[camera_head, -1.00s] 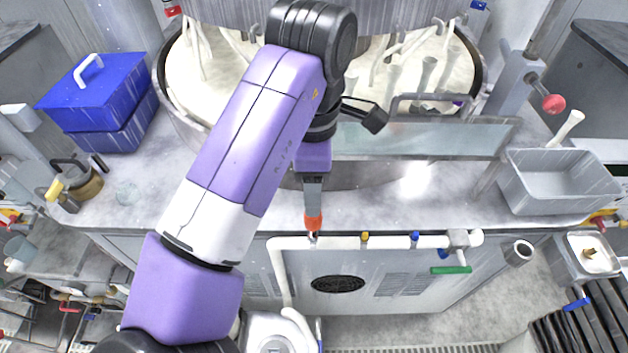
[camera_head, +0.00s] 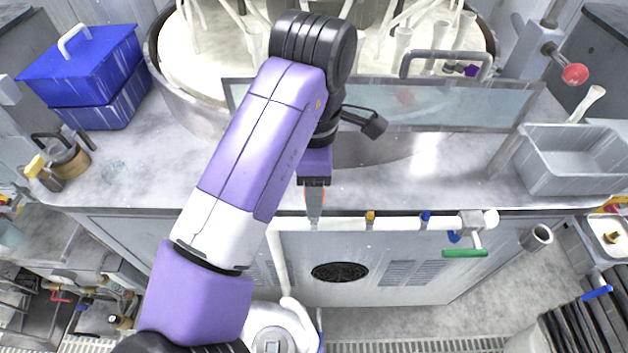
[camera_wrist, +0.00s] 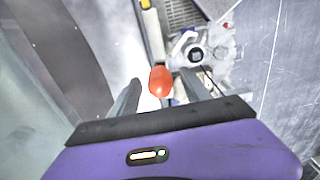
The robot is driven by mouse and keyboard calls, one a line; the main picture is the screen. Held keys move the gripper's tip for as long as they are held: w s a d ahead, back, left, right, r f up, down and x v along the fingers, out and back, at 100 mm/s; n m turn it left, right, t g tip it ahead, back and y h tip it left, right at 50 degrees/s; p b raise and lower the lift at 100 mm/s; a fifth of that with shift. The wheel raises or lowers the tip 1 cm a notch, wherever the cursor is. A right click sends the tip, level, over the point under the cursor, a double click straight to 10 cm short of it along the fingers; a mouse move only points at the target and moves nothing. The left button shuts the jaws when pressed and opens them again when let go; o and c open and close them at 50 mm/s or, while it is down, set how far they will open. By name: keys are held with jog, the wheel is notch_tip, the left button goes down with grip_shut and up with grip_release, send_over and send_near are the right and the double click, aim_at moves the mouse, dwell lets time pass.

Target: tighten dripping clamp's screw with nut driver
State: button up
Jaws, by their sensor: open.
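The nut driver's orange-red handle (camera_wrist: 160,81) stands between my gripper's two fingers (camera_wrist: 160,88) in the wrist view, with gaps beside it. My gripper is open. In the head view my gripper (camera_head: 314,205) points down at the white pipe (camera_head: 340,224) along the bench front, and a grey finger hides most of the handle, leaving orange edges. The pipe carries a yellow-marked clamp (camera_head: 370,218) and a blue-marked clamp (camera_head: 426,217). The driver's lower end is hidden, so I cannot tell what it touches. No drip is clear.
A green-handled valve (camera_head: 465,253) is at the pipe's right end. A grey tray (camera_head: 575,165) and a blue box (camera_head: 85,75) sit on the bench. A clear panel (camera_head: 440,105) stands before the round platen. The floor below the bench front has free room.

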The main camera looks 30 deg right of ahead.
jog(key=shift+c, duration=0.2)
grip_shut()
jog(key=p, duration=0.2)
jog(key=shift+r+p, duration=0.35)
jog(key=m+p, duration=0.1)
jog(key=p, duration=0.2)
jog(key=m+p, duration=0.1)
jog(key=p, duration=0.1)
jog(key=shift+f+p, duration=0.15)
jog(key=shift+p, duration=0.25)
jog(key=shift+f+m, duration=0.3)
